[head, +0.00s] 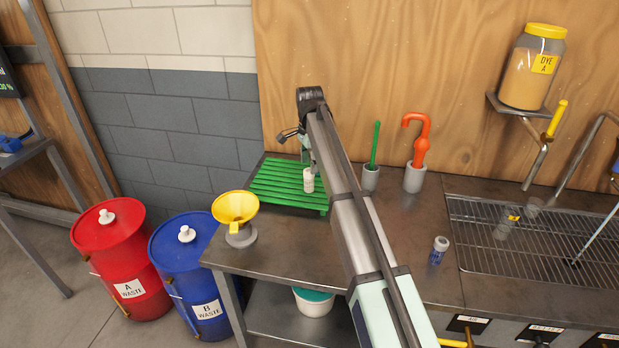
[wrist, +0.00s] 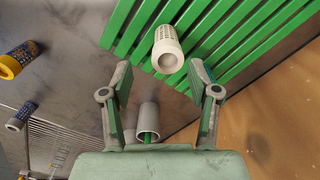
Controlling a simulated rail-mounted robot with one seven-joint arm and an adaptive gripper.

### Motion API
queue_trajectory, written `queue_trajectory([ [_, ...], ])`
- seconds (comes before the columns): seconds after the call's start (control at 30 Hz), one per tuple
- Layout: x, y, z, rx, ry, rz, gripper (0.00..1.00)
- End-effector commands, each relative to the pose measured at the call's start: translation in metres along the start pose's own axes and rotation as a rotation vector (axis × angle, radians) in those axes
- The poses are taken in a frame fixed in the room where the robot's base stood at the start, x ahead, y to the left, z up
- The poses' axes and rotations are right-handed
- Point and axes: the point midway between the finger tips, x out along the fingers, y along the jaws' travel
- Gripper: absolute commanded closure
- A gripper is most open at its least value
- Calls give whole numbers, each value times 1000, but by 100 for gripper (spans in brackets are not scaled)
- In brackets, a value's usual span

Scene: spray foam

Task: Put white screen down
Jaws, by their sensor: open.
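The white screen (head: 308,180) is a small white cylinder with a perforated wall, at the green slatted rack (head: 285,185) in the head view. In the wrist view the white screen (wrist: 168,50) shows over the green slats, with a round opening at its near end. My gripper (wrist: 161,78) is open, with one finger on either side of the gap and the screen just beyond the fingertips. No finger visibly touches it. In the head view my gripper (head: 306,152) is just above the screen and partly hidden by my arm. The screen's contact with the slats is hard to see.
A grey holder with a green tool (head: 371,175) and one with an orange tool (head: 415,172) stand right of the rack. A small blue jar (head: 438,250) stands near the sink grate (head: 540,240).

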Motion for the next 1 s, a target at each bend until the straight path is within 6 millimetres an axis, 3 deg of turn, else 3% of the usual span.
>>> queue_trajectory([
  [0.1, -19, -1, 0, 0, 0, -2, 39],
  [0.3, -37, 0, 0, 0, 0, -1, 39],
  [1.0, -40, 0, 0, 0, 0, 0, 39],
])
